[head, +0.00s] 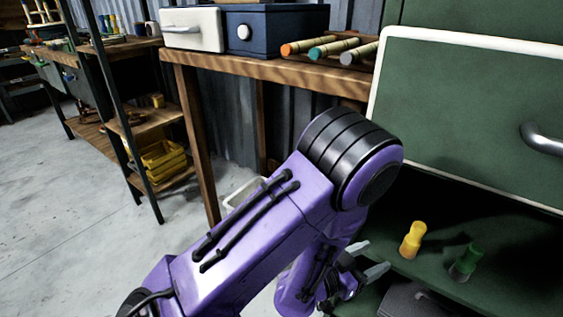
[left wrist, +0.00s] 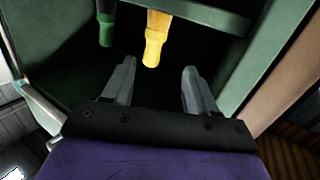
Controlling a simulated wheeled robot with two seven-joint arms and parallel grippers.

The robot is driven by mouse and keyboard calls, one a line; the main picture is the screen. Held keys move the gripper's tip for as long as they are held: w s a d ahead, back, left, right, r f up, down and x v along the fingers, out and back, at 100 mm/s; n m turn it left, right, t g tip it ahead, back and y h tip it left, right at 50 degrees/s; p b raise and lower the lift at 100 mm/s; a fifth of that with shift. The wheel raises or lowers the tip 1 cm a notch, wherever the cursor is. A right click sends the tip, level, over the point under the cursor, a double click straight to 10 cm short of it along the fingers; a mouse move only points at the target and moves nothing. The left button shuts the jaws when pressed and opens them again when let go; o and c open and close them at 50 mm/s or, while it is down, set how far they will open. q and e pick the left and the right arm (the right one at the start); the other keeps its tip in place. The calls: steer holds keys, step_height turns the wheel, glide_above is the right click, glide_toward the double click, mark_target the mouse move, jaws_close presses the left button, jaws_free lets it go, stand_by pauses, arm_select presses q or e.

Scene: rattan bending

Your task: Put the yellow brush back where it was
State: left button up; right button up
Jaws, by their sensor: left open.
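The yellow brush (head: 412,240) stands upright on a dark green shelf (head: 510,277) inside the green cabinet. It also shows in the left wrist view (left wrist: 156,38), at the top and just beyond my fingertips, roughly in line with the gap between them. My left gripper (head: 370,260) is open and empty, to the left of the yellow brush and apart from it in the head view. The open fingers also show in the left wrist view (left wrist: 159,68). My right gripper is in neither view.
A green brush (head: 466,263) stands close right of the yellow one; it also shows in the left wrist view (left wrist: 105,27). A wooden table (head: 265,72) with a white box (head: 192,29) and rattan sticks stands behind.

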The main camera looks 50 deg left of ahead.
arm_select(q)
steer(key=s+a+f+n+g+y, duration=0.2)
steer(key=s+f+g, duration=0.1)
steer(key=f, duration=0.4)
steer(key=s+a+f+n+g+y, duration=0.1)
steer(key=s+a+f+g+y, duration=0.15)
steer(key=f, duration=0.35)
steer(key=s+a+f+n+g+y, duration=0.1)
steer(key=s+a+f+n+g, duration=0.1)
steer(key=s+f, duration=0.4)
steer(key=s+a+f+n+g+y, duration=0.1)
steer(key=s+f+g, duration=0.5)
steer(key=s, duration=0.7)
steer(key=a+f+n, duration=0.1)
steer(key=n, duration=0.1)
steer(key=shift+s+a+n, duration=0.25)
steer(key=shift+a+n, duration=0.05)
steer(key=shift+n, duration=0.1)
steer(key=shift+r+y, duration=0.1)
steer(key=shift+y, duration=0.15)
